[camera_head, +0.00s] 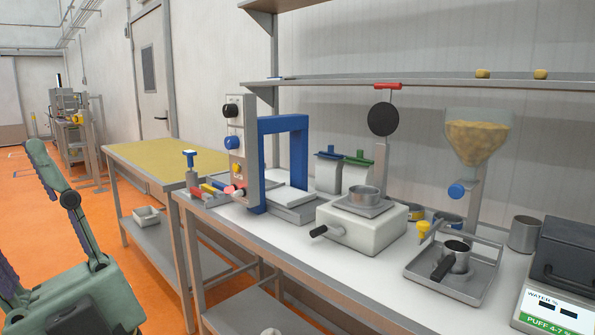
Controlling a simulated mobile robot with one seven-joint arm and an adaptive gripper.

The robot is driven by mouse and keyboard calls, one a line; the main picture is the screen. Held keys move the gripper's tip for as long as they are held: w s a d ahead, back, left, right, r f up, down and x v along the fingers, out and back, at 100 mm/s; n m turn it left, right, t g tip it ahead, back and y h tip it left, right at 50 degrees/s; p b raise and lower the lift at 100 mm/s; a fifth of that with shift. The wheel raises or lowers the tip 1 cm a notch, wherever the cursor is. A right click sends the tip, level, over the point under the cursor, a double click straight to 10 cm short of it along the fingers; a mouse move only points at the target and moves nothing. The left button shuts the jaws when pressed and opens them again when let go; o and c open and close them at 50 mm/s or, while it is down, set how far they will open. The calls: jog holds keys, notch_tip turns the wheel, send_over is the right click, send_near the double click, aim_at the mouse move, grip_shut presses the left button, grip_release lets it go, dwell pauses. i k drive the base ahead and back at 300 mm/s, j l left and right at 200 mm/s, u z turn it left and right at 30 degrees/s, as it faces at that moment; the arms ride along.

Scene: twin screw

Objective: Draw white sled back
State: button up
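A white block (362,235) with a black handle (319,231) pointing to the front left stands on the bench in the middle of the view. A metal cup (363,195) sits on a grey plate (361,208) on top of it. A flat white plate (285,197) lies under a blue frame (282,125) to its left. Which of these two is the white sled I cannot tell for certain. My gripper is not in view.
To the right stands a metal tray (476,284) with a black-handled cup (455,257), below a hopper of yellow grain (477,138). A dark machine (568,258) is at the far right. The bench front (283,247) left of the white block is clear.

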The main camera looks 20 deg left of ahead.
aim_at(288, 196)
jog(key=i+j+z, duration=0.2)
jog(key=j, duration=0.4)
jog(key=j+z, duration=0.25)
jog(key=j, duration=0.3)
jog(key=i+j+z, duration=0.1)
jog(key=j, duration=1.15)
jog(key=i+j, duration=0.1)
jog(key=j, duration=0.7)
jog(key=i+j+z, duration=0.1)
jog(key=j, duration=1.5)
jog(key=i+l, duration=0.2)
jog(key=i, duration=0.3)
jog(key=i+l+z, duration=0.1)
jog(key=i, duration=0.4)
jog(key=l, duration=0.05)
